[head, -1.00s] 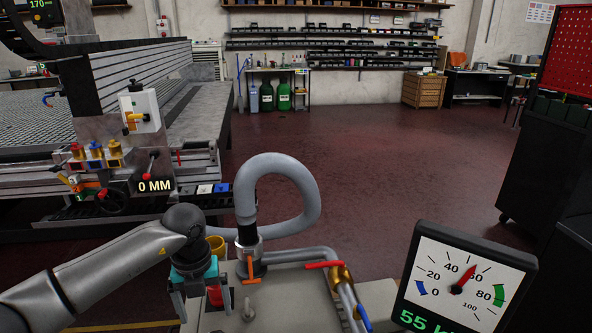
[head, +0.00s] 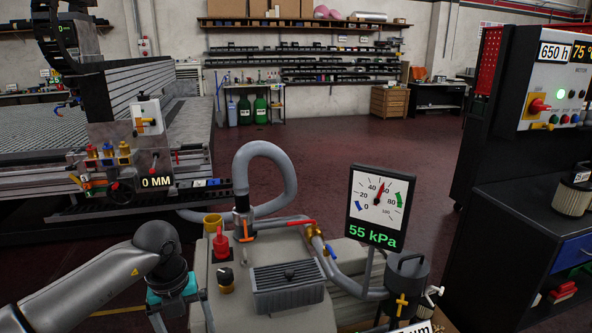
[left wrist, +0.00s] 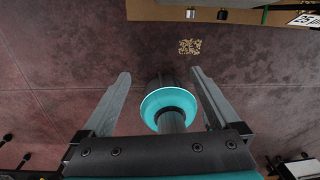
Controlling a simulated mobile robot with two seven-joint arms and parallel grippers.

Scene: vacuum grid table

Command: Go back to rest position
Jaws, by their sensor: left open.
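My left arm comes in from the lower left of the head view. Its teal and grey gripper (head: 181,322) points down at the bottom edge, beside the left side of the grey pump unit (head: 205,283). The lowest part of the gripper is cut off by the frame. In the left wrist view the two grey fingers (left wrist: 161,76) are spread wide. A teal and dark round part (left wrist: 168,103) shows between them, and no held object is visible. My right gripper is in neither view.
The pump unit carries a grey hose (head: 290,180), a red knob (head: 221,243) and a gauge (head: 377,208) reading 55 kPa. A grid table machine (head: 40,130) stands at left. A dark cabinet (head: 500,215) stands at right. Red floor (head: 345,150) is clear behind.

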